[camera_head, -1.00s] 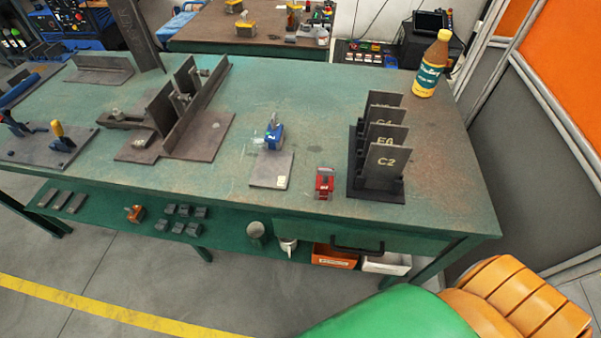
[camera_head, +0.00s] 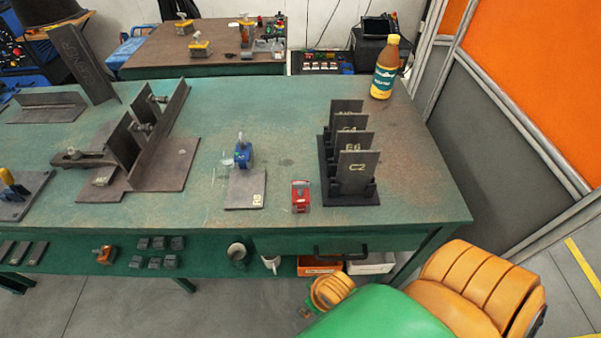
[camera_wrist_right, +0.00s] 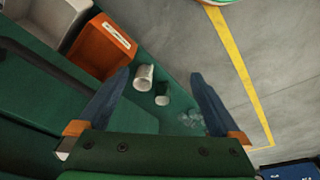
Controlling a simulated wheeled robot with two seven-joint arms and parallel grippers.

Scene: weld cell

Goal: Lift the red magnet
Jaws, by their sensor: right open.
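The red magnet (camera_head: 300,196) stands on the green table near its front edge, left of the rack of plates, in the head view. My right gripper (camera_wrist_right: 160,80) shows in the right wrist view, with its two dark fingers spread apart and nothing between them. Below it in that view are the lower shelf, a white mug and a grey cup. The magnet is not in the wrist view. In the head view my right arm is at the lower right, and its gripper is not clearly seen. My left gripper is not in view.
A blue magnet (camera_head: 243,154) stands on a plate marked R8 (camera_head: 246,190). A black rack (camera_head: 350,198) holds upright plates right of the red magnet. A bottle (camera_head: 384,68) stands at the back right. An orange bin (camera_wrist_right: 100,45) sits under the table.

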